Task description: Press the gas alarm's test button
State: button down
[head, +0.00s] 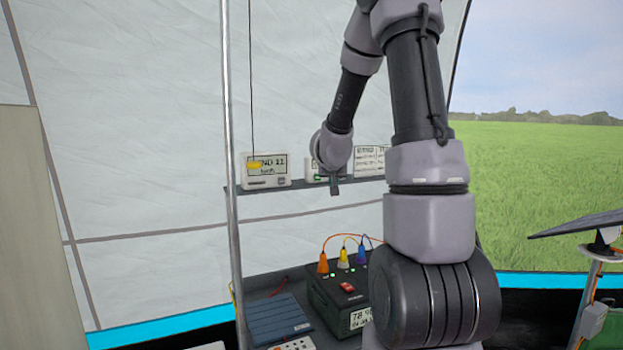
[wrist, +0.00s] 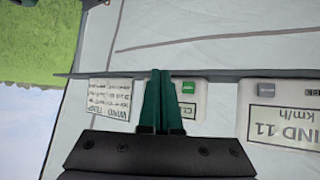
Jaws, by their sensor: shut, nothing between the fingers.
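A small white device with a green display beginning "CL", which looks like the gas alarm (head: 313,168), stands on the narrow shelf, mostly behind my gripper in the head view. In the wrist view the alarm (wrist: 196,113) shows a green button (wrist: 189,88) near the shelf edge. My gripper (head: 335,191) is shut and empty. In the wrist view its dark green fingertips (wrist: 160,74) are just left of the button and cover part of the alarm. I cannot tell whether they touch it.
A wind display (head: 267,170) reading "WIND 11 km/h" stands left of the alarm. A printed wind table (head: 369,161) stands to its right. The shelf (head: 246,188) runs along the tent wall. Below are a black power box (head: 325,290) with coloured plugs and a blue panel (head: 278,318).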

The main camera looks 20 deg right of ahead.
jog(key=shift+w, duration=0.1)
send_near(320, 180)
jog(key=shift+w+d+f, duration=0.7)
jog(key=shift+f, duration=0.3)
jog(key=shift+w+d+f, duration=0.7)
jog(key=shift+w+f, duration=0.05)
jog(key=shift+f, duration=0.2)
jog(key=shift+w, duration=0.1)
dwell(0.8)
jog(key=shift+w, duration=0.3)
jog(key=shift+w, duration=0.45)
dwell(0.6)
jog(key=shift+s, duration=0.9)
